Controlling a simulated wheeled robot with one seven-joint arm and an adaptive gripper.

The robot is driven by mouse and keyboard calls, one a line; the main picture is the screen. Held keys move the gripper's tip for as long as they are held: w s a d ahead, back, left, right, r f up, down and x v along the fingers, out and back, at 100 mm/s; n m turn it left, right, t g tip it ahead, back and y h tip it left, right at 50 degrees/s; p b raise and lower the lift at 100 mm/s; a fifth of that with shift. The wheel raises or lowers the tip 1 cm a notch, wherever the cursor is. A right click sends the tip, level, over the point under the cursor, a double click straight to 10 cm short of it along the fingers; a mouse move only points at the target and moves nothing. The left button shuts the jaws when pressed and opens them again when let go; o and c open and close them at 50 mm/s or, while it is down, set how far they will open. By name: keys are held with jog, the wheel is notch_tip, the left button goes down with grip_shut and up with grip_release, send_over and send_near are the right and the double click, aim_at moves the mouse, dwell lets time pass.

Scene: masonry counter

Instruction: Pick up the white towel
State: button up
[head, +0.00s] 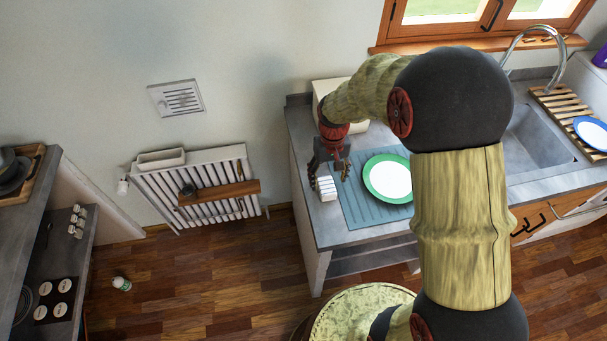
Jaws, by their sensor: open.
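A small white folded item (327,188), which looks like the white towel, lies at the left end of the grey counter (335,235), beside the blue-grey mat (378,213). My gripper (330,174) points down over it, with its dark fingers apart. One finger is at the item's left edge and the other is to its upper right. I cannot tell whether the fingers touch it. The gripper hides part of the item's far end.
A green-rimmed white plate (388,178) lies on the mat, close to the right of my gripper. A pale box-like thing (326,91) stands behind, partly hidden by my arm. A sink (545,135) and a wooden rack (556,105) are at the right.

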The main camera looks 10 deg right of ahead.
aim_at(327, 185)
jog(key=shift+w+a+r, duration=0.25)
jog(key=shift+w+r, duration=0.15)
jog(key=shift+w, duration=0.25)
jog(key=shift+w+a+f+t, duration=0.1)
jog(key=shift+a+f+t, duration=0.1)
jog(key=shift+t, duration=0.1)
jog(key=shift+d+f, duration=0.25)
jog(key=shift+f, duration=0.2)
jog(key=shift+d+f, duration=0.2)
jog(key=shift+f, duration=0.25)
jog(key=shift+a+f, duration=0.1)
jog(key=shift+f, duration=0.45)
jog(key=f, duration=0.3)
jog(key=f+b, duration=0.1)
jog(key=shift+d+f, duration=0.15)
jog(key=shift+d, duration=0.1)
jog(key=shift+c, duration=0.8)
jog(key=c, duration=1.1)
